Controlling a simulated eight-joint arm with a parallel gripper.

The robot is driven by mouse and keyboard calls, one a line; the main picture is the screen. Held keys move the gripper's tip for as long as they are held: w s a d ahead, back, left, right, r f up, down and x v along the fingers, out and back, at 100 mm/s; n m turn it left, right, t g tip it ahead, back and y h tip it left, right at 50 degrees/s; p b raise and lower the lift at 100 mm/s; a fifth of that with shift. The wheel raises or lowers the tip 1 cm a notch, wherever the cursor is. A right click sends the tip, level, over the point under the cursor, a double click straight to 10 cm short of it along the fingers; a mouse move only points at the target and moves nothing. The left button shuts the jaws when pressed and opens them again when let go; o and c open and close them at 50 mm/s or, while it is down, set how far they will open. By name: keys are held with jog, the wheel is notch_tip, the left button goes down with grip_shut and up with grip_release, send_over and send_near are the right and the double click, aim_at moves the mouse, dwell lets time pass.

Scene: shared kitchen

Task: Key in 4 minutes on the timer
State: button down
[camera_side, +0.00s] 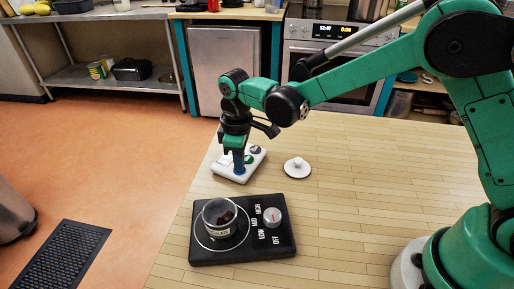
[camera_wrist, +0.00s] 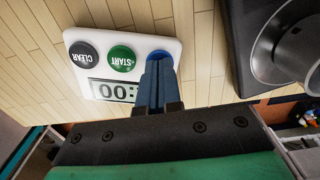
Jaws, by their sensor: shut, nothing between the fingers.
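The timer is a white box on the table, seen in the side view (camera_side: 228,169) and upside down in the wrist view (camera_wrist: 90,48). It has a black CLEAR button (camera_wrist: 85,55), a green START button (camera_wrist: 121,58) and a blue button (camera_wrist: 161,53). Its display (camera_wrist: 112,91) shows zeros; the part by the fingers is hidden. My gripper (camera_wrist: 157,68) is shut and empty, pointing down at the blue button. The fingertips overlap this button, and I cannot tell whether they press it. In the side view my gripper (camera_side: 239,172) stands over the timer's near end.
A white lid (camera_side: 297,168) lies right of the timer. The table's right half (camera_side: 350,200) is mostly clear.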

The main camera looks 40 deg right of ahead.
jog(key=shift+f, duration=0.15)
jog(key=shift+f, duration=0.7)
jog(key=shift+r, duration=4.45)
jog(key=f+m+t+y, duration=0.1)
jog(key=f+m+t, duration=0.1)
jog(key=m+t, duration=0.1)
jog(key=f+m+t+y, duration=0.1)
jog(key=f+m+t, duration=0.1)
jog(key=m, duration=0.4)
jog(key=f+m+t+y, duration=0.1)
jog(key=m+t, duration=0.2)
jog(key=m, duration=0.1)
jog(key=shift+s+f+m+t, duration=0.3)
jog(key=shift+s+f+m, duration=0.1)
